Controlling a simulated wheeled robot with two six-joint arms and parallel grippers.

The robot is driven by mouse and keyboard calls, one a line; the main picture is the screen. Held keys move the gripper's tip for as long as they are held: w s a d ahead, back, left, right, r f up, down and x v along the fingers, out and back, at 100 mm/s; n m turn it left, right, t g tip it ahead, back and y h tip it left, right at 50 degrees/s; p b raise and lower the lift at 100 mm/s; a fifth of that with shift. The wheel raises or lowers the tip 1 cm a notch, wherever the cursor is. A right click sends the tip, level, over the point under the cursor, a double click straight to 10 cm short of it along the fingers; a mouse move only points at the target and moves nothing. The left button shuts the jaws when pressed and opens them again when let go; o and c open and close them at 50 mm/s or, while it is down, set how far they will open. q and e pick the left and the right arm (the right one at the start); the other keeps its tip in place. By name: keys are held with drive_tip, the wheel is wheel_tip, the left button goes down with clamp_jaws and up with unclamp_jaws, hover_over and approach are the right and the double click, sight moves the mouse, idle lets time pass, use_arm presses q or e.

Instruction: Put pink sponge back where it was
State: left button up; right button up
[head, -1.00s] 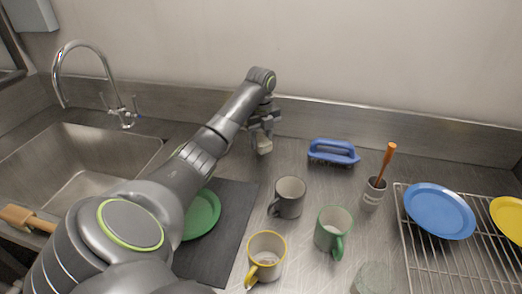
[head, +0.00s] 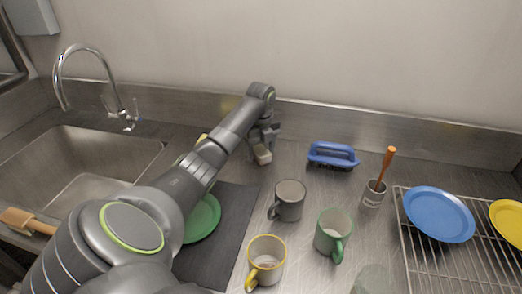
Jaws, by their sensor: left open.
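My left gripper (head: 264,148) is open at the end of the arm, low over the back of the counter near the back wall. A small pale beige block (head: 263,157) shows at its fingertips; I cannot tell whether it is the sponge or part of the gripper. No clearly pink sponge shows. A bit of something yellowish (head: 203,137) peeks out behind my left arm, mostly hidden. My right gripper is not in view.
A grey mug (head: 289,203), a green mug (head: 332,236) and a yellow mug (head: 266,262) stand in front. A blue-handled brush (head: 333,154) lies at the back, right of the gripper. A green plate (head: 205,218) lies on a dark mat (head: 232,215). The sink (head: 90,160) is left.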

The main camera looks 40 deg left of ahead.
sight(261, 150)
use_arm(q)
drive_tip(key=shift+r, duration=0.1)
drive_tip(key=shift+r, duration=0.3)
wheel_tip(261, 150, up, 5)
wheel_tip(261, 150, up, 7)
drive_tip(key=p, duration=0.7)
drive_tip(key=shift+f, duration=0.2)
